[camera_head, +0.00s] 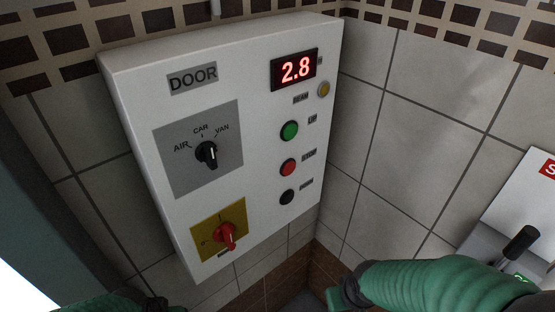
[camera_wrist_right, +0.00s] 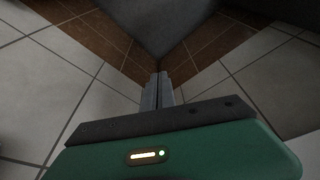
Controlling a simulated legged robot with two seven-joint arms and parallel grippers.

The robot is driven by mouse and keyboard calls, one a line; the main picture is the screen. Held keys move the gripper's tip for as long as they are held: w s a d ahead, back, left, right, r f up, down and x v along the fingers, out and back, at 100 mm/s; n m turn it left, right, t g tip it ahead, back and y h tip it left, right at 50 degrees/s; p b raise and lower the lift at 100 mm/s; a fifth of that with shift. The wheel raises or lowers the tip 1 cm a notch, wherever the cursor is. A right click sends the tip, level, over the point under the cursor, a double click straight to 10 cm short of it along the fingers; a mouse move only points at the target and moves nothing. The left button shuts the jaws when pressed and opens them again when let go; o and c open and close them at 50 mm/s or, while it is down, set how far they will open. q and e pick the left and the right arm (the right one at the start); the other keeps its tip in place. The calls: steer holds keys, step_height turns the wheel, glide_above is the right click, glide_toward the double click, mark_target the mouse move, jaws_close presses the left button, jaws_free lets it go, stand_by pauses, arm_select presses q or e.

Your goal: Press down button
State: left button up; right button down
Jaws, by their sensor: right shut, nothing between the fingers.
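The white control box (camera_head: 255,230) hangs on the tiled wall in the head view. On its right side are a green button (camera_head: 289,131), a red button (camera_head: 288,167) and, lowest, a black button (camera_head: 287,197). The small label by the black one is too blurred to read surely. My right gripper (camera_wrist_right: 158,90) is shut and empty in the right wrist view, pointing at a tiled corner. In the head view its green arm comes in from the right, below the box and apart from the buttons. Only a sliver of my left arm shows at the bottom left; its fingers are not clear.
The box also carries a red display (camera_head: 296,69) reading 2.8, a yellow lamp or button (camera_head: 324,89), a black selector knob (camera_head: 207,152) and a red rotary switch (camera_head: 226,236). A second white panel with a black lever (camera_head: 522,242) is at the right edge.

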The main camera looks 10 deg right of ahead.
steer(key=w+a+f+n+t+y, duration=0.1)
steer(key=w+a+f+n+y, duration=0.2)
steer(key=f, duration=0.9)
steer(key=w+a+r+m+t+y, duration=0.45)
steer(key=a+r+t+y, duration=0.3)
steer(key=a, duration=0.45)
steer(key=w+d+r+m+t+h, duration=0.1)
steer(key=d+r+m+t+h, duration=0.2)
steer(key=d+r+m+t, duration=0.3)
steer(key=w+d+r+m+t+h, duration=0.1)
steer(key=d+r+m+t+h, duration=0.2)
steer(key=r, duration=1)
steer(key=d+m+t, duration=0.3)
steer(key=t, duration=0.2)
steer(key=shift+w+r+m, duration=0.2)
steer(key=shift+r+m, duration=0.15)
